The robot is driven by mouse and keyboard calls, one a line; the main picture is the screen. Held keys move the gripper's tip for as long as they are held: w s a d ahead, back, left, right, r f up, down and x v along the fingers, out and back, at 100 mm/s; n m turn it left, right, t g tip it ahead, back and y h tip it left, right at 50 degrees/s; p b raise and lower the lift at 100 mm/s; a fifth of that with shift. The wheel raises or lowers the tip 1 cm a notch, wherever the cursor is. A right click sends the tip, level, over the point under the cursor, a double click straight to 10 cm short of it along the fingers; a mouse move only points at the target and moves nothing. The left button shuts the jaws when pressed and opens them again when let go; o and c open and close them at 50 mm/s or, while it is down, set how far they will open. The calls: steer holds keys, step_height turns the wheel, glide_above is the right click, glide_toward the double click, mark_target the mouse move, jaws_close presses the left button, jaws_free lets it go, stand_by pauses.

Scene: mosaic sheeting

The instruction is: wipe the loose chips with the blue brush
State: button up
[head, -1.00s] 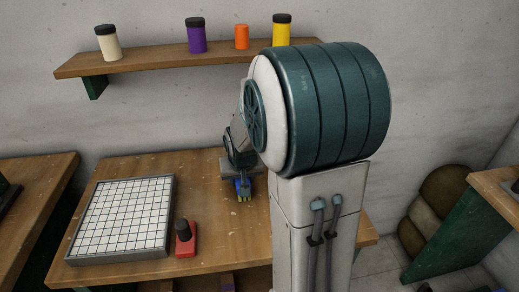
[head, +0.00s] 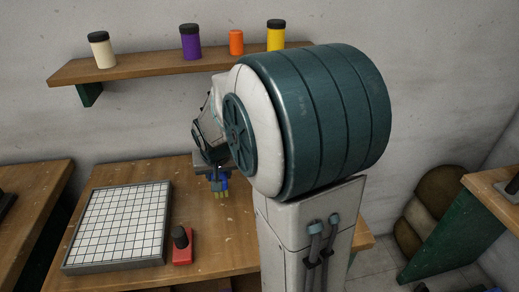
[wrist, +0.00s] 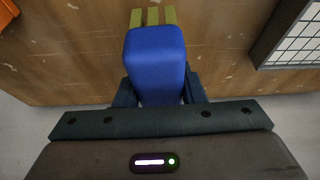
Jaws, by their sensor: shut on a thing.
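My gripper (wrist: 158,92) is shut on the blue brush (wrist: 155,55), with a finger on each side of its blue body. The brush's yellow bristles (wrist: 153,15) point away from the gripper, over the wooden bench. In the head view the brush (head: 222,187) shows small below my wrist, right of the white grid sheet (head: 118,220); my arm hides part of the bench there. Small pale specks lie on the wood in the wrist view; I cannot tell loose chips from worn spots. Whether the bristles touch the bench is unclear.
A grey-framed tray (head: 115,266) holds the grid sheet on the bench (head: 215,258). A red block with a black knob (head: 184,256) stands beside it. A wall shelf (head: 150,66) bears several jars behind. An orange thing (wrist: 7,12) shows at the wrist view's corner.

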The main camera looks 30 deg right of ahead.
steer(key=shift+r+p, duration=0.95)
steer(key=shift+r, duration=0.8)
steer(key=shift+a, duration=0.1)
